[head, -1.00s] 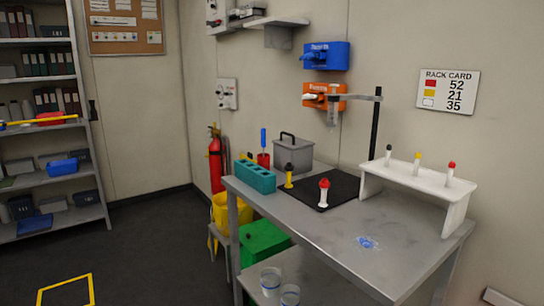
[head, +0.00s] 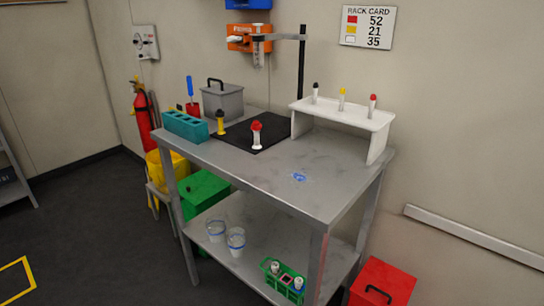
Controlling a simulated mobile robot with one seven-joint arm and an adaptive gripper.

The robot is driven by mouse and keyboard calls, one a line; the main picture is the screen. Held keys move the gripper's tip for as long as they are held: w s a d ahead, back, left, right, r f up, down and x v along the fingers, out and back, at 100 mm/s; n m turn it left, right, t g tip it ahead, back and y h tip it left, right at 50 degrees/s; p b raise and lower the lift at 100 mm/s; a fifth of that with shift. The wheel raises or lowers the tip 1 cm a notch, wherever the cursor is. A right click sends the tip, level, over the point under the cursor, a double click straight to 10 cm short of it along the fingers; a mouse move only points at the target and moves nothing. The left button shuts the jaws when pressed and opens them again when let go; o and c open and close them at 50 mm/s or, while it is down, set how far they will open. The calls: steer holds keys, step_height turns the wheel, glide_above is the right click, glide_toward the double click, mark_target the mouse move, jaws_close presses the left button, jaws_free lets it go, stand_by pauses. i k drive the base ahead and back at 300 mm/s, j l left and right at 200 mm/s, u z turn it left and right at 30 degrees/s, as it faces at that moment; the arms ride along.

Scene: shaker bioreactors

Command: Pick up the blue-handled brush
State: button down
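A blue-handled brush (head: 190,87) stands upright in a red holder (head: 193,109) at the back left of the steel table (head: 275,182), beside a grey lidded box. Only its blue handle shows; its lower end is hidden in the holder. My gripper is not in view.
A teal block rack (head: 186,127) is in front of the brush. A grey box (head: 223,101), black mat (head: 238,143), capped tubes (head: 256,134) and white raised rack (head: 345,115) share the table. A yellow bin (head: 168,170), green box (head: 205,192) and red box (head: 383,284) stand low around it.

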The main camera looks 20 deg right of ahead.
mark_target(188, 77)
steer(key=i+u, duration=0.25)
steer(key=i, duration=0.3)
steer(key=i+l+u, duration=0.25)
steer(key=i, duration=0.35)
steer(key=j, duration=0.1)
